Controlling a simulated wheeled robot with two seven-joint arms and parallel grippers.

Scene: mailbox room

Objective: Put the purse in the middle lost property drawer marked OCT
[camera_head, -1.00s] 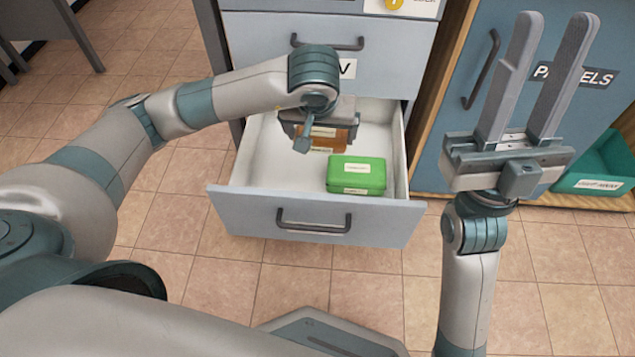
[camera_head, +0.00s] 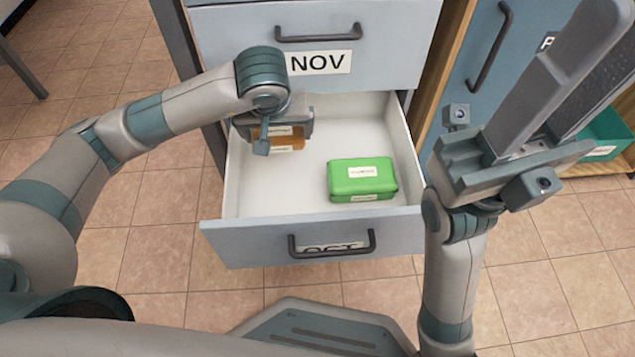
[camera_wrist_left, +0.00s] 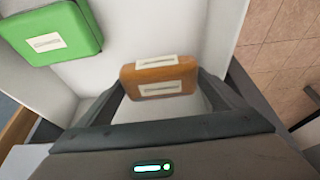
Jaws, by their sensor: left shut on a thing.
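The brown-orange purse (camera_head: 285,140), with white labels, is held in my left gripper (camera_head: 272,128) over the back left of the open OCT drawer (camera_head: 300,240). In the left wrist view the purse (camera_wrist_left: 160,80) sits between the fingers (camera_wrist_left: 160,92), with the white drawer floor behind it. I cannot tell whether it touches the floor. The drawer's OCT label is partly hidden behind its handle. My right gripper (camera_head: 560,85) is empty, its fingers raised and apart, to the right of the drawer.
A green labelled box (camera_head: 362,178) lies in the right half of the drawer; it also shows in the left wrist view (camera_wrist_left: 50,30). The closed NOV drawer (camera_head: 400,40) is above. A teal crate (camera_head: 608,140) stands at the right. The drawer's front left is clear.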

